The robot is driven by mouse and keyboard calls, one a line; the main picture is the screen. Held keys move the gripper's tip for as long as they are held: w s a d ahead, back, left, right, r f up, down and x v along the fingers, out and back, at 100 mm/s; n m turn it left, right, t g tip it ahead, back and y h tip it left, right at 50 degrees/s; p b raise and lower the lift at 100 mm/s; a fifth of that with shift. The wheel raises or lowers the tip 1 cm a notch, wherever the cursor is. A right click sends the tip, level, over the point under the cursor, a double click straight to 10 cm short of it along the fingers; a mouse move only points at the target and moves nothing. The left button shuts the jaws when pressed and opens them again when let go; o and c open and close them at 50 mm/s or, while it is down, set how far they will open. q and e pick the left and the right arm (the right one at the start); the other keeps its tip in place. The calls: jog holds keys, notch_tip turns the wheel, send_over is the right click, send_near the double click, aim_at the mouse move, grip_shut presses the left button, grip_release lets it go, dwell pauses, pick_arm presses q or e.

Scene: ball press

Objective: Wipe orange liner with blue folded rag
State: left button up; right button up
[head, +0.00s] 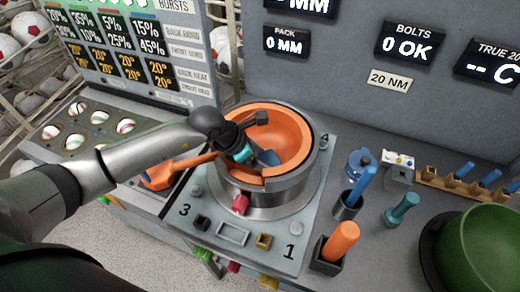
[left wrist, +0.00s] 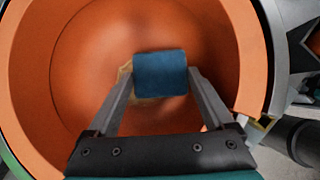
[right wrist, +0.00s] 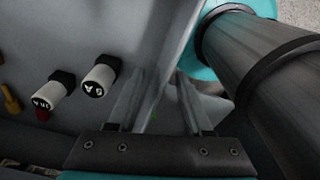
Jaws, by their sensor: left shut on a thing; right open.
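The orange liner (head: 290,137) is a round bowl set in a grey metal ring on the press plate. It fills most of the left wrist view (left wrist: 215,60). The blue folded rag (left wrist: 160,73) is a small square pad between the fingertips of my left gripper (left wrist: 160,85). The rag also shows in the head view (head: 268,158), inside the liner. My left gripper is shut on it, over the bowl; whether the rag touches the liner surface I cannot tell. A tan patch shows at the rag's edge. My right gripper (right wrist: 155,100) is open and empty, away from the liner.
On the right stand an orange-handled tool in a black holder (head: 341,241), a blue-handled one (head: 358,190) and a green bowl (head: 485,250). Two white-capped knobs (right wrist: 100,77) are near my right gripper.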

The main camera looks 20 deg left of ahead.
pick_arm(q)
jog(key=shift+s+f, duration=0.2)
jog(key=shift+w+r+p, duration=0.1)
jog(key=shift+r+p, duration=2.25)
jog(key=shift+r, duration=0.8)
pick_arm(e)
jog(key=shift+r, duration=2.4)
jog(key=shift+r+p, duration=1.25)
pick_arm(q)
notch_tip(320, 180, up, 3)
pick_arm(e)
jog(key=shift+f, duration=0.1)
